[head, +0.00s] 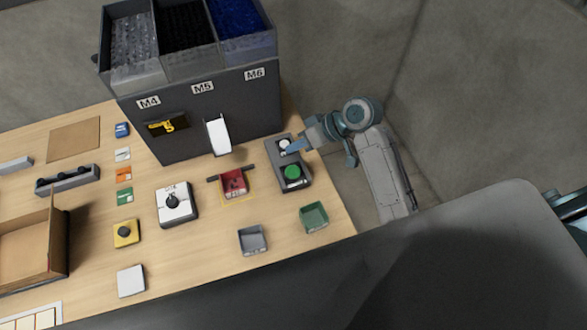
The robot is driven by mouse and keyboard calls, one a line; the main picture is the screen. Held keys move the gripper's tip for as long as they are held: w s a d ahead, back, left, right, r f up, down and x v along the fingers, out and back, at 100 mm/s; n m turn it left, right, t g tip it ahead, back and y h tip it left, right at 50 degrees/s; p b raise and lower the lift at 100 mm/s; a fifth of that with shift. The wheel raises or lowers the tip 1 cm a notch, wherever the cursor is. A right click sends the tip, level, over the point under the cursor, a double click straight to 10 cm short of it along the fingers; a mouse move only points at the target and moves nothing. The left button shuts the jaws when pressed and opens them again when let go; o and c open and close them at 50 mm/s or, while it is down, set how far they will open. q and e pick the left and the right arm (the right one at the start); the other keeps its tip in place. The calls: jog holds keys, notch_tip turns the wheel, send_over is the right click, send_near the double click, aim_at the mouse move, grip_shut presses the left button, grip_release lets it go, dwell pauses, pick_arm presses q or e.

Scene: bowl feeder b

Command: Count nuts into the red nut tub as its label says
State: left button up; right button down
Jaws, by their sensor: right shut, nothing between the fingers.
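The red nut tub (233,184) stands on the table on a yellow-outlined spot, below the white chute (218,136) of the dark feeder (215,110). Its label and any nuts inside are too small to make out. The feeder has three bins marked M4, M5 and M6. A grey button box (289,165) to the right of the tub carries a white button (285,145) and a green button (292,172). My right gripper (293,147) is shut and empty, with its tips at or just over the white button; contact cannot be told. My left gripper is not in view.
A grey tub (252,240) and a green tub (314,217) stand in front. A white box with a black knob (173,203) is left of the red tub. A yellow button box (126,233) and an open brown box (30,245) are farther left.

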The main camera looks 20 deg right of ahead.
jog(key=shift+f, duration=0.15)
jog(key=b, duration=0.8)
send_over(297, 172)
notch_tip(297, 172, down, 7)
jog(key=shift+r, duration=0.1)
jog(key=shift+f, duration=0.85)
jog(key=shift+f, duration=0.2)
dwell(0.6)
jog(key=shift+f, duration=0.25)
